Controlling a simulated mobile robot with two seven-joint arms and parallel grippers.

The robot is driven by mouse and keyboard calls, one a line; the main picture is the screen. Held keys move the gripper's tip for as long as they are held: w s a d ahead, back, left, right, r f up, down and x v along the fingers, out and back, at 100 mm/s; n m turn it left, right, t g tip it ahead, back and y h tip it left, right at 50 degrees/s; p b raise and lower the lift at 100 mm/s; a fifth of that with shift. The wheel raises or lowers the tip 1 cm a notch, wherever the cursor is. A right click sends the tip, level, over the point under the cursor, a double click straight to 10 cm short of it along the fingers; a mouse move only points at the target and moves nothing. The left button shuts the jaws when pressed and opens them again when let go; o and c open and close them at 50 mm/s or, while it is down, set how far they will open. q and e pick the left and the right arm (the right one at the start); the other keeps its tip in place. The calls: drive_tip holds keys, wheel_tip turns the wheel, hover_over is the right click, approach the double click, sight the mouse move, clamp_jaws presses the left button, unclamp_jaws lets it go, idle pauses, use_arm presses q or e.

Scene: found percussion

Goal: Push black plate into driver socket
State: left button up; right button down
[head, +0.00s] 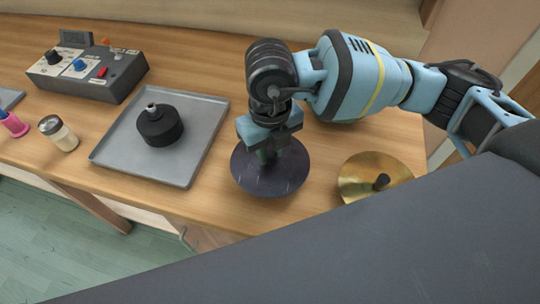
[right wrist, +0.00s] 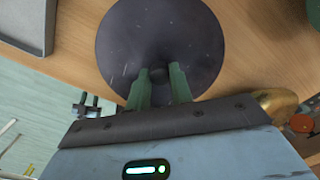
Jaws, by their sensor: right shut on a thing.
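The black plate (head: 250,182) is a dark, scratched round disc at the table's front edge. It also fills the top of the right wrist view (right wrist: 195,28). My right gripper (head: 268,155) points down over its middle. In the right wrist view its green fingers (right wrist: 159,88) are shut on the small dark knob at the plate's centre. The driver (head: 160,128) is a black round body with a silver socket (head: 152,107) on top. It stands on a grey tray (head: 190,165) left of the plate. The plate is apart from the driver. My left gripper is not in view.
A brass cymbal-like disc (head: 365,170) with a black knob lies right of the plate. A grey control box (head: 90,75) with knobs stands at back left. A small jar (head: 60,135) and a pink item (head: 14,125) stand left of the tray. Wood behind the plate is clear.

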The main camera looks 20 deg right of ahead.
sight(270, 152)
drive_tip(key=shift+r, duration=0.15)
